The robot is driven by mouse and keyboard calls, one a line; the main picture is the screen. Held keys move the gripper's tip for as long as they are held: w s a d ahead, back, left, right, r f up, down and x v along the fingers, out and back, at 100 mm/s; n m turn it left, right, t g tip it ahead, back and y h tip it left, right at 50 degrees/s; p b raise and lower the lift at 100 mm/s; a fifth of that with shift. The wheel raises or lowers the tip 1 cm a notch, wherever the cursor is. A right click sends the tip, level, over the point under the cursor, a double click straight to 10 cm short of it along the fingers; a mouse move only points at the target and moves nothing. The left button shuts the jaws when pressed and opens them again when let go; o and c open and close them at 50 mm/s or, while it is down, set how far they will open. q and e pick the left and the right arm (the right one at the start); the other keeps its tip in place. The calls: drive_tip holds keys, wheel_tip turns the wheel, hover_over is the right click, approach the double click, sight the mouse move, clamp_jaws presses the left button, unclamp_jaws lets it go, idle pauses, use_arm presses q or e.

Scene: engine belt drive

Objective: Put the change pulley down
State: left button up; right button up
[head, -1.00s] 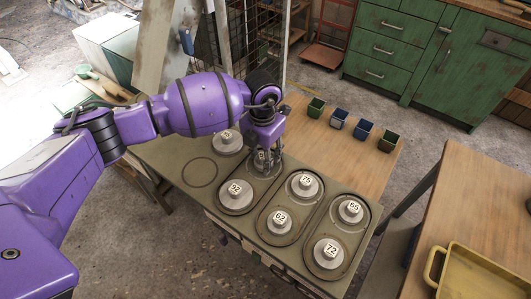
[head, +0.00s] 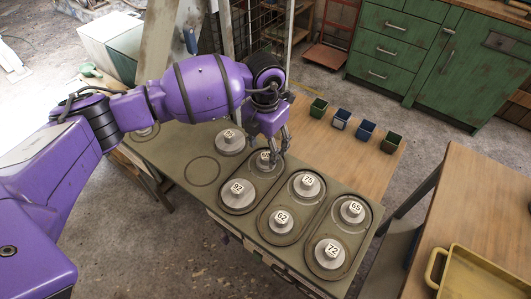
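A grey pulley (head: 266,168) with a partly covered number label sits in the upper end of the oval recess that also holds pulley 92 (head: 237,191). My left gripper (head: 273,153) is right above and beside this pulley, pointing down. Its fingers look spread, and the pulley's knob and label show between and beside them. The fingers hide part of the pulley. My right gripper is not in view.
The green-grey plate (head: 183,145) also carries pulleys 75 (head: 308,181), 62 (head: 282,217), 65 (head: 352,208) and 72 (head: 330,248). An empty ring mark (head: 202,171) is at the left. Small bins (head: 341,119) stand behind; a yellow tray (head: 470,275) is at right.

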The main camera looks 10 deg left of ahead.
sight(265, 155)
use_arm(q)
wheel_tip(265, 155, up, 8)
drive_tip(key=shift+f, duration=0.1)
idle(0.4)
